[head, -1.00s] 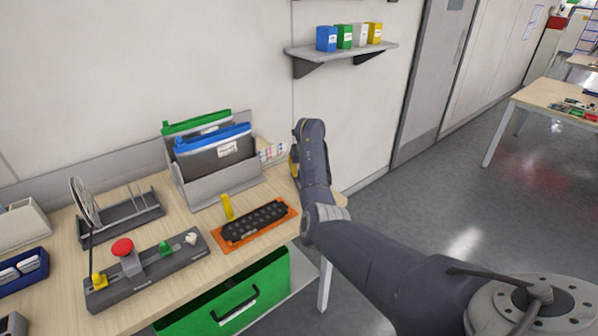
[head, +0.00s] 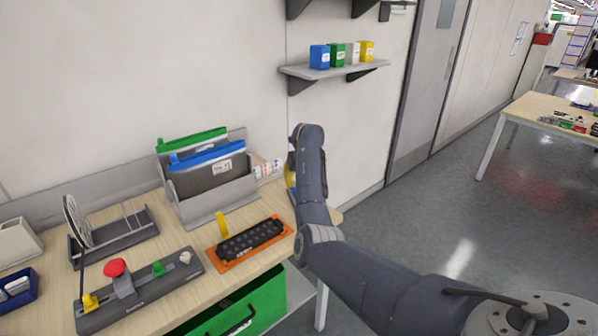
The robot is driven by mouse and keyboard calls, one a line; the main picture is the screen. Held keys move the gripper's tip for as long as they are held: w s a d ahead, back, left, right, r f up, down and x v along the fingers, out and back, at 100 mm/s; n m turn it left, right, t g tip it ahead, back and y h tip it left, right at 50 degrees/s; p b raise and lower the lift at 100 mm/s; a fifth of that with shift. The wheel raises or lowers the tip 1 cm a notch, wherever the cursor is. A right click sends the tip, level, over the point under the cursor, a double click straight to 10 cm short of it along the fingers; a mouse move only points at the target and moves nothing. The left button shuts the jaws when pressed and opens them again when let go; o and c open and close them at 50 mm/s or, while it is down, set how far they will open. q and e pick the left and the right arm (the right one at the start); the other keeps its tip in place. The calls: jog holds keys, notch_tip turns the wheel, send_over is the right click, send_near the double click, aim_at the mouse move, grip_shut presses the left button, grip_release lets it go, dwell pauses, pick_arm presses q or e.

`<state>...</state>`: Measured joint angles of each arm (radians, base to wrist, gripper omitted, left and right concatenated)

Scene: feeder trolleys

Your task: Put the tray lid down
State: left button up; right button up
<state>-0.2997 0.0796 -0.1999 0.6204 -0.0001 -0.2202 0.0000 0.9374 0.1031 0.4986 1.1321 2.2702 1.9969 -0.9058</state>
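An orange tray (head: 214,255) with a black insert (head: 252,240) lies flat near the table's right front edge. A yellow upright piece (head: 222,226) stands at its back left corner. I cannot make out a separate tray lid; I cannot tell whether the black part is one. My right arm comes in from the right, and its wrist hides most of the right gripper (head: 291,179), to the right of the tray and apart from it. A bit of yellow shows beside the wrist; I cannot tell what it is. My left gripper is not in view.
On the wooden table (head: 190,221) stand a grey holder (head: 215,206) with green and blue folders, a control bar (head: 140,292) with a red knob, and a grey rack (head: 115,240). A green drawer (head: 265,297) is below. A wall shelf (head: 335,70) carries small coloured boxes.

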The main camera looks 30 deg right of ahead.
jog(key=v, duration=0.6)
jog(key=shift+s+r, duration=0.2)
jog(key=shift+r, duration=0.2)
